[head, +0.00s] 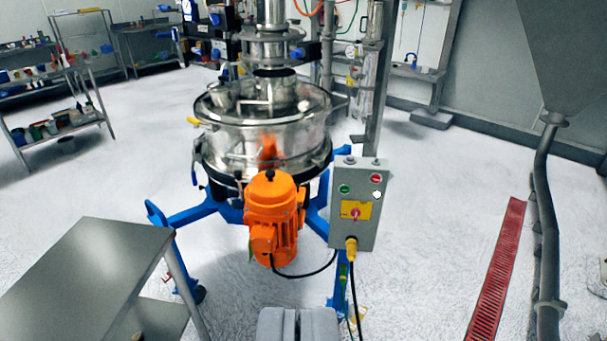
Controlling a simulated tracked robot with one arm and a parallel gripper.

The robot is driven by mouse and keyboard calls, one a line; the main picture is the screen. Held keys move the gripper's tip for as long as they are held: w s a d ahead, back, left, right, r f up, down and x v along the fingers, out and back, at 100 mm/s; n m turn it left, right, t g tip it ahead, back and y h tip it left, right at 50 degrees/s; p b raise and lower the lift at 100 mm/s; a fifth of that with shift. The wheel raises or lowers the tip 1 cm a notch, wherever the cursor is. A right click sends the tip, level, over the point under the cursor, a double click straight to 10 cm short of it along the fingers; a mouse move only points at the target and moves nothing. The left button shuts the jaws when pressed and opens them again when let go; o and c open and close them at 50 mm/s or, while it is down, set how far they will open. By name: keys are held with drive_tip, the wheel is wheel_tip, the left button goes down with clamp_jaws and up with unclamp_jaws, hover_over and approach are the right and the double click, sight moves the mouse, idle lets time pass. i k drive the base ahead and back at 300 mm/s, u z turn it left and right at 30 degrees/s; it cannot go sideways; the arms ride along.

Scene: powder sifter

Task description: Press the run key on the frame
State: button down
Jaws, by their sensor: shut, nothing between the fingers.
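The powder sifter (262,148) stands ahead, a round steel drum on a blue frame (190,214) with an orange motor (273,208) in front. A grey control box (354,225) is fixed at the right of the frame. It carries a green key (344,188) at the upper left, a red key (376,179) at the upper right and a red knob on a yellow plate (356,211) below. Labels are too small to read. My gripper (290,312) is at the bottom centre, fingers shut and empty, below and left of the box, apart from it in the picture.
A steel table (95,265) stands at the near left. Black cables hang from the motor and the box. A red floor grate (497,275) and a grey pipe (543,220) under a hopper are at right. Floor between box and grate is clear.

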sight(344, 190)
drive_tip(key=z, duration=0.15)
drive_tip(key=i, duration=1)
drive_tip(key=z, duration=0.7)
drive_tip(key=i, duration=0.3)
drive_tip(key=z, duration=0.35)
